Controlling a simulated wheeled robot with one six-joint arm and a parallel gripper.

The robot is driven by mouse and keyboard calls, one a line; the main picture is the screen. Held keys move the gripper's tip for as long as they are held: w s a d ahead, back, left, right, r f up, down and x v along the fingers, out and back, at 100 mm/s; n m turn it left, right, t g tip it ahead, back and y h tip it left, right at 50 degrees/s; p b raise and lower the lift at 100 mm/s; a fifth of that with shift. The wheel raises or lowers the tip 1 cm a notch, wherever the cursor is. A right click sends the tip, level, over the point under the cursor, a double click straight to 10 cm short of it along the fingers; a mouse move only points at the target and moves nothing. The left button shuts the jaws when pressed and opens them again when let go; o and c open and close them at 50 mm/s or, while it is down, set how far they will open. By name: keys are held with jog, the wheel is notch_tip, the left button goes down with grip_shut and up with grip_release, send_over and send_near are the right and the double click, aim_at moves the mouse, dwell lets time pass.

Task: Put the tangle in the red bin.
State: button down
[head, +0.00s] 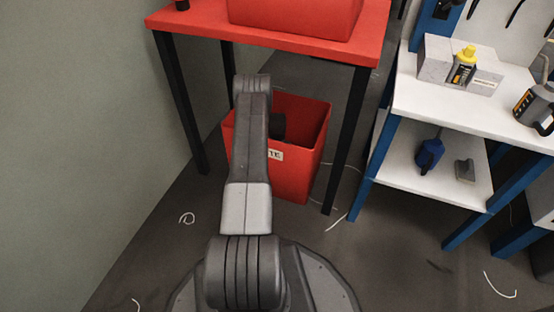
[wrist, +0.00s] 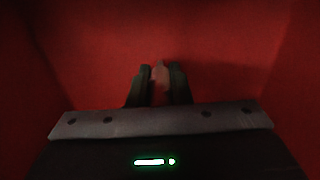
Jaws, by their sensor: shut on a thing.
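The red bin (head: 312,150) stands on the floor under the red table, with a white label partly hidden behind my arm. My arm reaches over its near side, and a dark part of my wrist shows inside its mouth. In the wrist view the bin's red walls (wrist: 60,45) surround my gripper (wrist: 160,82). The two dark fingers are close together on a small, dull reddish, pointed thing (wrist: 160,72), which I take for the tangle. It is dim, and I cannot make out strands. The fingertips are hidden in the head view.
The red table (head: 290,42) with a red box (head: 295,12) on it overhangs the bin, its dark legs close on both sides. A white-topped bench (head: 440,105) with blue legs stands at right. Several white thread scraps (head: 187,218) lie on the floor.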

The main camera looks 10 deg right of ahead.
jog(key=shift+f, duration=0.5)
jog(key=c, duration=1.3)
grip_release()
jog(key=shift+c, duration=0.2)
jog(key=shift+r, duration=0.1)
notch_tip(320, 180, up, 13)
jog(key=p, duration=0.4)
